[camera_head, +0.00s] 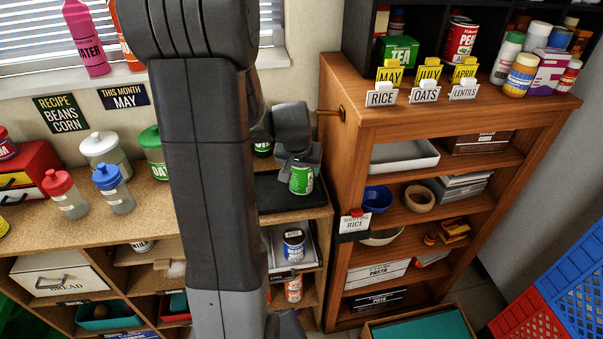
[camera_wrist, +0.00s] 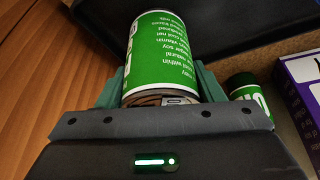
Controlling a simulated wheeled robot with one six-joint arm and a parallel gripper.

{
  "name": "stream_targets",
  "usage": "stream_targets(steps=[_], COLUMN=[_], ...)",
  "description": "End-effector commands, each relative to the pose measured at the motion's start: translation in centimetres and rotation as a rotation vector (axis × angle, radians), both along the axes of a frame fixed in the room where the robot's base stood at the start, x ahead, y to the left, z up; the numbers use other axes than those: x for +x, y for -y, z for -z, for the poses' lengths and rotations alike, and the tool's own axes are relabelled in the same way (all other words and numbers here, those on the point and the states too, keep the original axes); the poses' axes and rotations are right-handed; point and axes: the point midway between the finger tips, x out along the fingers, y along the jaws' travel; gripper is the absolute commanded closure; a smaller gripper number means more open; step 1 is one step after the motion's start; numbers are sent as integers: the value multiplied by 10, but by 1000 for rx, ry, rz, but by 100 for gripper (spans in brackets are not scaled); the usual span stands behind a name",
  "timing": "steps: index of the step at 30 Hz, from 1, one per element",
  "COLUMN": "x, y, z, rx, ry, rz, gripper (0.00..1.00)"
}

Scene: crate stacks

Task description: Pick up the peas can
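A green can (camera_head: 301,179) with a white-lettered label hangs or stands at my gripper (camera_head: 298,163), over a black tray (camera_head: 272,192) on the wooden counter. In the wrist view the green can (camera_wrist: 160,50) sits between the two dark green fingers, which press close on both sides. Its small print faces the camera, and no product name is readable. I cannot tell whether its base touches the tray.
A green-labelled jar or can (camera_wrist: 245,90) and a purple box (camera_wrist: 300,85) are beside the held can in the wrist view. The wooden shelf unit (camera_head: 440,118) rises close on the right. Bottles (camera_head: 112,185) stand on the counter at the left. My arm hides the middle.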

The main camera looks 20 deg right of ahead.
Motion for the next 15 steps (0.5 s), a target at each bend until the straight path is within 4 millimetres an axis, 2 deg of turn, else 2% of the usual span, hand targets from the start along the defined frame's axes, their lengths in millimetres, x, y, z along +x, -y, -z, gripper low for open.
stream_targets(steps=[1, 2, 15], x=[0, 0, -1], y=[0, 0, -2], z=[0, -1, -7], rx=[0, -1, -2], ry=[0, 2, 2], rz=[0, 0, -1], gripper=[75, 80, 80])
